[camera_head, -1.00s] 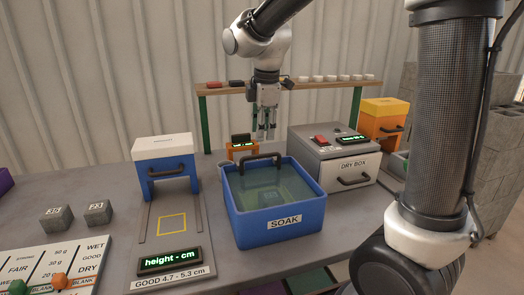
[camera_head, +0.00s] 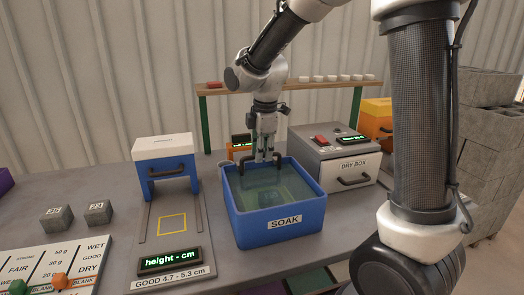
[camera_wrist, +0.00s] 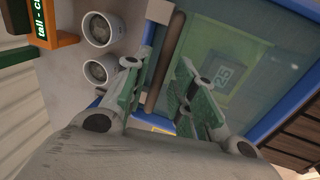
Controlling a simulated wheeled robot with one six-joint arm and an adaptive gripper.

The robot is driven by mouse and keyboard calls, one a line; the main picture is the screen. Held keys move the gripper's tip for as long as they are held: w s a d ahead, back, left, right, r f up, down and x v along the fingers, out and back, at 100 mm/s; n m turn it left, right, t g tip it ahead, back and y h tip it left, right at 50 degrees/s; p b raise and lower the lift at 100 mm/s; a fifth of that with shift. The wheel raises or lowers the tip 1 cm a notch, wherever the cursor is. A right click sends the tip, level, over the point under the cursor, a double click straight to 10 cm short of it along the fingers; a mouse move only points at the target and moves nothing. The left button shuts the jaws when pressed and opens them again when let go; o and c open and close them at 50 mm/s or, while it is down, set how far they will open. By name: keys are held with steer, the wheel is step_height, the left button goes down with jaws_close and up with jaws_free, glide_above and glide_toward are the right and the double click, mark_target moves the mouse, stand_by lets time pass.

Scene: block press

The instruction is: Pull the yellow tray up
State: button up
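The blue SOAK tub (camera_head: 281,224) holds greenish water. A dark arched handle (camera_wrist: 166,58) stands at its back edge; in the wrist view it runs between my fingers. My gripper (camera_head: 264,158) is lowered over this handle, its fingers apart on either side; I cannot tell whether they touch it. It also shows in the wrist view (camera_wrist: 158,92). A block marked 25 (camera_wrist: 222,76) lies under the water.
A grey DRY BOX (camera_head: 345,165) stands right of the tub. A blue-and-white press (camera_head: 166,160) stands left, with a height display (camera_head: 170,261) in front. Two grey blocks (camera_head: 98,211) lie further left. Two round cups (camera_wrist: 98,28) are beside the tub.

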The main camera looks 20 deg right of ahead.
jaws_close()
step_height(320, 180, up, 8)
steer(key=shift+f, duration=0.15)
steer(key=shift+o, duration=1.8)
jaws_free()
